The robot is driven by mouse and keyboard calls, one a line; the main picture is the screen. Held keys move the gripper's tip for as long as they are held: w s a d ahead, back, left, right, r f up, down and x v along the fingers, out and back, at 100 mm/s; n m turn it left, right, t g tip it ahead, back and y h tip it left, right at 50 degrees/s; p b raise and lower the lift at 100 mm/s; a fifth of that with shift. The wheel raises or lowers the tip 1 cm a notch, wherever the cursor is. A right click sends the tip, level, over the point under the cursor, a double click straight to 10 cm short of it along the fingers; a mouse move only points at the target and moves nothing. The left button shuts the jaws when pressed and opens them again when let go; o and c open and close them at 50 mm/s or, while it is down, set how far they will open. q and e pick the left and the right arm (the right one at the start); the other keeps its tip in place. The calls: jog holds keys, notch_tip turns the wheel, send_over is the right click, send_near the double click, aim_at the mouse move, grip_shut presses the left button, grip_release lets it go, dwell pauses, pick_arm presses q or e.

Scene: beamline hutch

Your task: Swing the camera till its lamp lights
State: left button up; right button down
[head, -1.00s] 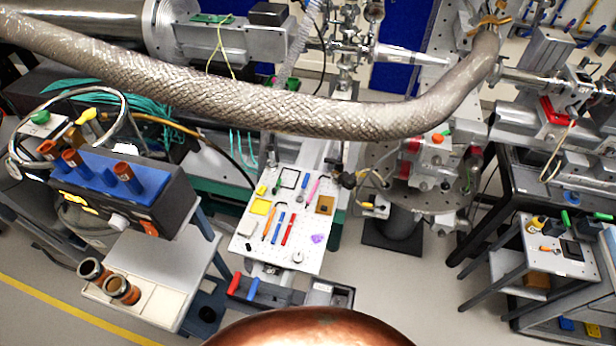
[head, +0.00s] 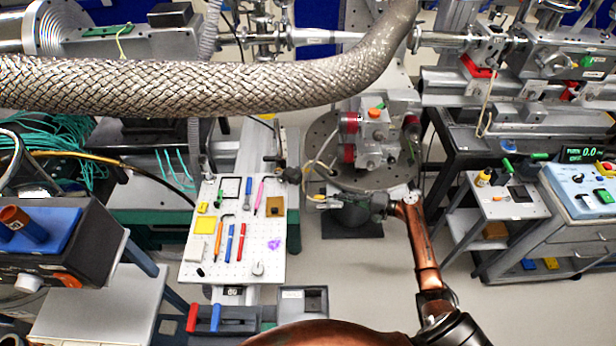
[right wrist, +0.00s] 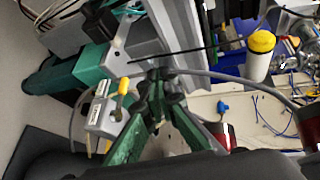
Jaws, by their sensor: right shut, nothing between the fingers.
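A grey unit with red cylinders and an orange knob (head: 378,130) stands on the round metal stage (head: 322,128). A small grey box with a yellow plug (head: 322,201) sits at the stage's front edge, and it also shows in the right wrist view (right wrist: 100,112). I cannot tell for certain which is the camera, and I make out no lit lamp on either. My right gripper (head: 362,203) is just right of the small box in the head view. In the right wrist view its green fingers (right wrist: 160,82) meet, shut and empty. Contact with the box is unclear. My left gripper is out of view.
A thick braided hose (head: 200,85) crosses above the stage. A white pegboard (head: 212,268) with pens and small tools lies to the left. A small trolley (head: 520,206) and a blue-topped control box (head: 580,190) stand at the right. Open floor lies between.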

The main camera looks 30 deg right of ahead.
aim_at(294, 175)
notch_tip(294, 175, up, 14)
jog(key=w+a+f+n+t+y, duration=0.1)
jog(key=w+a+n+y, duration=0.1)
jog(key=y, duration=0.2)
jog(key=w+a, duration=0.5)
jog(key=a, duration=0.4)
jog(key=shift+a+r, duration=0.2)
jog(key=shift+a, duration=0.1)
jog(key=shift+s+a+p, duration=0.6)
jog(key=shift+a+p, duration=0.05)
jog(key=shift+a, duration=0.1)
jog(key=shift+w+d, duration=0.1)
jog(key=shift+d, duration=0.05)
